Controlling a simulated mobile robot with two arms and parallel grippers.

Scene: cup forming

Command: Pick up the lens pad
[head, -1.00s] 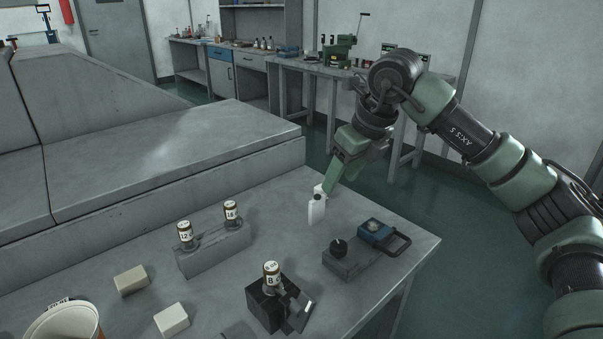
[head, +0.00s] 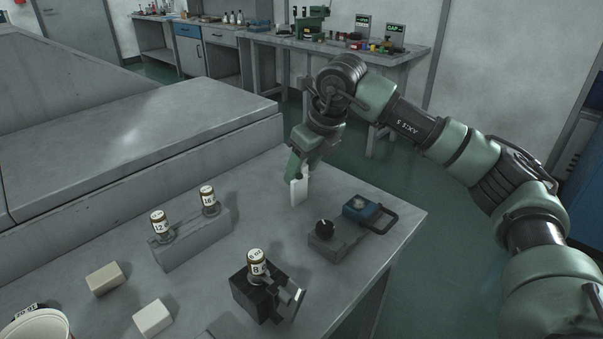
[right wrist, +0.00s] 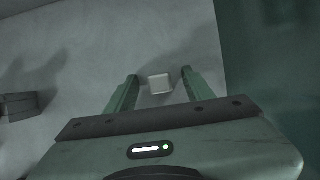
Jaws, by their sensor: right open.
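A small white block (head: 300,188), which looks like the lens pad, stands upright near the table's far right edge. In the right wrist view the pale block (right wrist: 160,84) shows between and slightly beyond the two green fingers. My right gripper (head: 299,174) is directly at the block in the head view, its fingers partly covering the block's top. In the right wrist view the right gripper (right wrist: 158,80) is open, with a gap on each side of the block. I cannot tell whether a finger touches it. My left gripper is not in view.
On the grey table (head: 200,300) are a grey base with a black knob (head: 324,228), a blue device (head: 361,208), a black stand with a bottle (head: 256,262), a grey rack (head: 190,243) with two bottles, and two pale blocks (head: 104,278) (head: 153,317). A cup (head: 38,325) is at lower left.

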